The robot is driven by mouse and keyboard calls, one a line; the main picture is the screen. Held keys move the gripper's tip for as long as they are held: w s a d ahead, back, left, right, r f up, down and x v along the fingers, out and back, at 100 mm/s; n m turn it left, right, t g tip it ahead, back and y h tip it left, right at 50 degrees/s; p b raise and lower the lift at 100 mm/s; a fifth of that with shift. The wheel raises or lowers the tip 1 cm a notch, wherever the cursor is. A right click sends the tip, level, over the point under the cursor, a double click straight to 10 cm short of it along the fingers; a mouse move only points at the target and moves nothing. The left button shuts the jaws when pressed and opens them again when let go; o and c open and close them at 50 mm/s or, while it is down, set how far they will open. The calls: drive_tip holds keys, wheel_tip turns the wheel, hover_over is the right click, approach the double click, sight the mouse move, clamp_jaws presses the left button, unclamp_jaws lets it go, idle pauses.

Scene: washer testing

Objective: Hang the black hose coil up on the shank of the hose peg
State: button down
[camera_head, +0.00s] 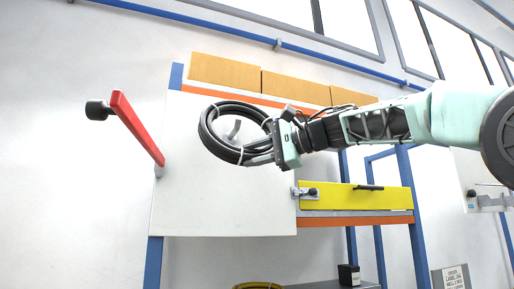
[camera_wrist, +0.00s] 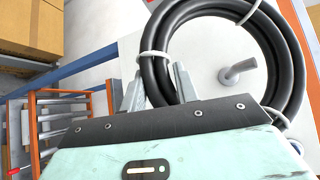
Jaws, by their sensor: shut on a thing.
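The black hose coil (camera_head: 208,133) is a ring bound with white ties, held up in front of a white panel (camera_head: 190,205). My gripper (camera_head: 261,143) is shut on its right side in the head view. In the wrist view the coil (camera_wrist: 156,72) passes between my fingers (camera_wrist: 156,88). The grey hose peg (camera_head: 234,130) shows through the coil's opening; it also shows there in the wrist view (camera_wrist: 238,71), standing out from the panel. I cannot tell whether the shank passes through the ring or lies behind it. The peg does not visibly touch the hose.
A red lever (camera_head: 137,128) with a black knob sticks out left of the panel. A yellow bar (camera_head: 345,197) with a latch is below my arm. Cardboard boxes (camera_head: 225,72) line the top. A yellow coil (camera_head: 258,285) lies low down.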

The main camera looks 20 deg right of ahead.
drive_tip(key=w+f, duration=0.2)
drive_tip(key=w, duration=0.4)
drive_tip(key=shift+w+f, duration=0.25)
drive_tip(key=shift+f, duration=0.05)
idle(0.7)
drive_tip(key=shift+f, duration=0.2)
idle(0.5)
drive_tip(key=c, duration=1)
unclamp_jaws()
drive_tip(key=shift+o, duration=0.2)
drive_tip(key=b+v, duration=0.5)
drive_tip(key=v, duration=1.2)
drive_tip(key=shift+s+b, duration=0.15)
drive_tip(key=shift+b, duration=0.25)
drive_tip(key=shift+r, duration=0.1)
